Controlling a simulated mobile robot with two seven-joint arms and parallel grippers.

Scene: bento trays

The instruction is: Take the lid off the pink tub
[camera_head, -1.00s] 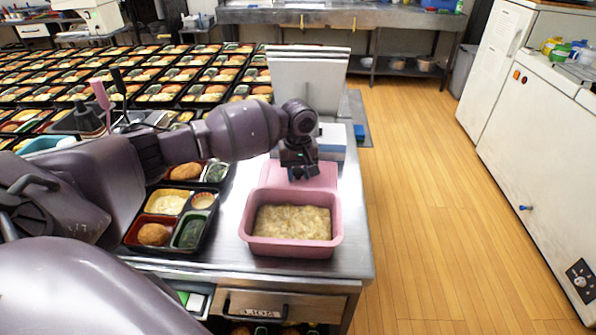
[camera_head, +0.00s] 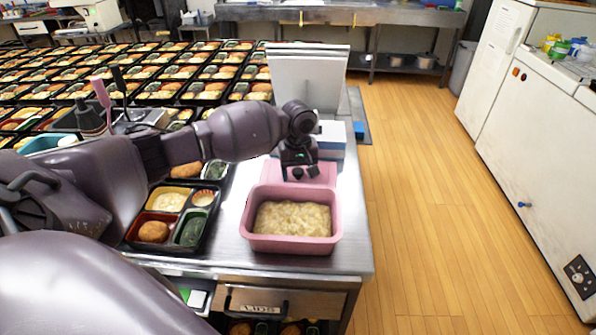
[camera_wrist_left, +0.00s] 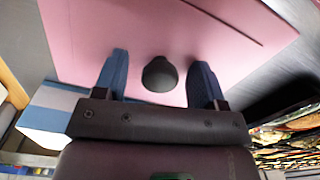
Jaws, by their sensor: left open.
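The pink tub (camera_head: 291,246) stands open near the front edge of the steel counter, with pale, rice-like food (camera_head: 291,219) inside. Its pink lid (camera_head: 322,174) lies just behind the tub, apart from the opening. In the left wrist view the lid (camera_wrist_left: 105,30) fills the upper part, with a dark round knob (camera_wrist_left: 160,75) on it. My left gripper (camera_head: 298,172) is over the lid. In the left wrist view its blue fingers (camera_wrist_left: 160,68) are open, one on each side of the knob with gaps between. My right gripper is not seen.
A black bento tray (camera_head: 180,246) with food sits left of the tub. A pale upright panel (camera_head: 306,80) and a blue-and-white box (camera_head: 332,140) stand behind the lid. Many filled trays cover the left. The counter's right edge is close to the tub.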

